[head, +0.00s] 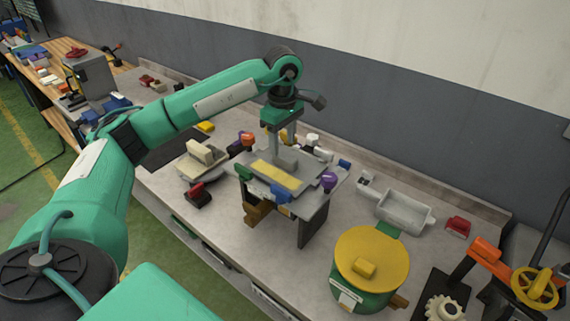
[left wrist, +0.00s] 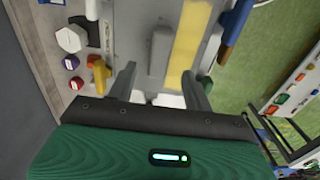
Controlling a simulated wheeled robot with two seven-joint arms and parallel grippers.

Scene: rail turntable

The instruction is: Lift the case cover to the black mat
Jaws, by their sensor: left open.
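The grey cover (head: 296,181) has a yellow stripe and an upright grey handle (head: 283,158), and it sits on a raised stand on the bench. In the left wrist view the grey handle (left wrist: 160,50) shows between the fingers, beside the yellow stripe. My left gripper (head: 284,143) is open and points down over the handle. It also shows in the left wrist view (left wrist: 158,74) with a finger on each side of the handle; contact is not clear. The black mat (head: 165,153) lies on the bench to the left, partly behind my left arm. My right gripper is not in view.
A beige block on a grey base (head: 202,158) stands between the mat and the stand. A red piece (head: 198,195) lies in front of it. A green drum with a yellow lid (head: 372,255) and a grey tray (head: 404,212) are to the right. A wall runs behind.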

